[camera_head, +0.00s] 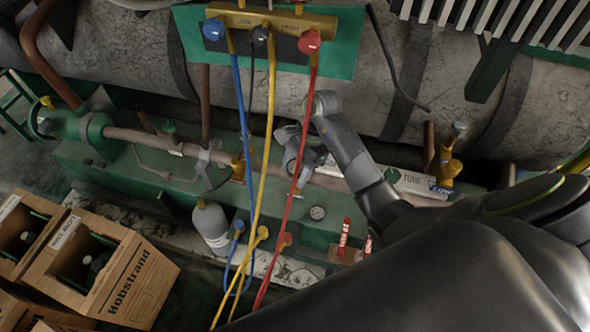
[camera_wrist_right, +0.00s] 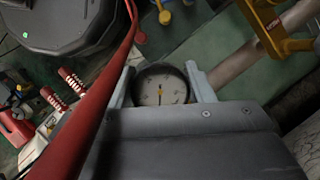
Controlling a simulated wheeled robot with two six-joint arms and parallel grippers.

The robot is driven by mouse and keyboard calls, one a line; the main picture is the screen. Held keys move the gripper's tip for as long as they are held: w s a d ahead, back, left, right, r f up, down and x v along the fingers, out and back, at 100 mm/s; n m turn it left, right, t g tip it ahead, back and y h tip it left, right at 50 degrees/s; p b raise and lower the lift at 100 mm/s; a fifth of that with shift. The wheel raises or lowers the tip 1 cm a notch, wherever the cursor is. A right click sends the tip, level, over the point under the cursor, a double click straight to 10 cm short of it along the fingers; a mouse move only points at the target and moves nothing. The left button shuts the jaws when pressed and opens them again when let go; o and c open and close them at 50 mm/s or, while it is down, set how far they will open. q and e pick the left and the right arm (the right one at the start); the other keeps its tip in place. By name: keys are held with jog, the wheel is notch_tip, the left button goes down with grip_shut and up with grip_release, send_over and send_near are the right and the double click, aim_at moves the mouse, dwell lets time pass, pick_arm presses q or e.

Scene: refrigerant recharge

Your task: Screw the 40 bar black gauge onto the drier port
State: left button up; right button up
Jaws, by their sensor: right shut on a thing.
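My right gripper (camera_head: 297,178) is by the copper pipe, behind the red hose in the head view. In the head view the held gauge is mostly hidden by the wrist and hose. I cannot tell which fitting is the drier port. My left gripper is not in view.
A red hose (camera_head: 300,147) runs close past the gripper and crosses the right wrist view (camera_wrist_right: 88,110). Blue and yellow hoses hang from the brass manifold (camera_head: 272,20).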

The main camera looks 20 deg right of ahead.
dwell(0.4)
jog(key=shift+b, duration=0.3)
jog(key=shift+f+b, duration=1.05)
jog(key=shift+b, duration=0.1)
dwell(0.6)
